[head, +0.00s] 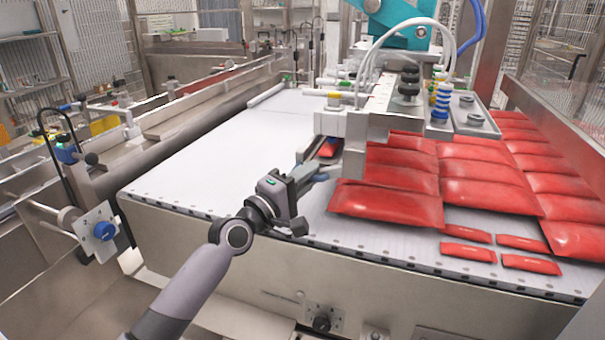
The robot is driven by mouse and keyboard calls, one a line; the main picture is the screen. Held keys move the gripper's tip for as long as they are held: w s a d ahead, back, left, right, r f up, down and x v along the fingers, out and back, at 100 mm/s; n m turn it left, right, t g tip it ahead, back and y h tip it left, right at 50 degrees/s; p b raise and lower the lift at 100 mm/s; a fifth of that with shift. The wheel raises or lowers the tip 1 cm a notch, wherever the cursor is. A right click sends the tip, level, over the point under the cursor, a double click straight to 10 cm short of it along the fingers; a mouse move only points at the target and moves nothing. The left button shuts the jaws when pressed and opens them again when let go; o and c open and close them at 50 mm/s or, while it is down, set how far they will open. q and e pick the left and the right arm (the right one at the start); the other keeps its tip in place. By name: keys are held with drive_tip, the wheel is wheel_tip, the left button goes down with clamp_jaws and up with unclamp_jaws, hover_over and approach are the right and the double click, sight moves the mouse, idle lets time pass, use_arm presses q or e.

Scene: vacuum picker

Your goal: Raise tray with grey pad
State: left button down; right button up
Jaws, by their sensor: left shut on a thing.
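My left gripper (328,173) reaches in from the lower left over the white belt. Its fingers are shut at the lower edge of a light grey end block (356,146) on the picker head. The exact contact is partly hidden by the gripper. A grey metal tray (492,125) sits on the picker head at the right, above the red packets. Grey round pads (475,119) show on it. A blue ribbed suction cup (441,102) and black cups (409,82) stand beside it. My right gripper is not in view.
Red packets (387,204) lie in overlapping rows under and right of the picker head. Several small red packets (468,252) lie near the belt's front edge. The white belt (215,160) is clear on the left. A metal side wall (560,115) bounds the right.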

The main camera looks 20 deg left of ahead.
use_arm(q)
drive_tip(key=shift+d+r, duration=0.2)
drive_tip(key=shift+d, duration=0.15)
drive_tip(key=c, duration=1.1)
unclamp_jaws()
drive_tip(key=shift+d, duration=0.15)
drive_tip(key=shift+v, duration=3.6)
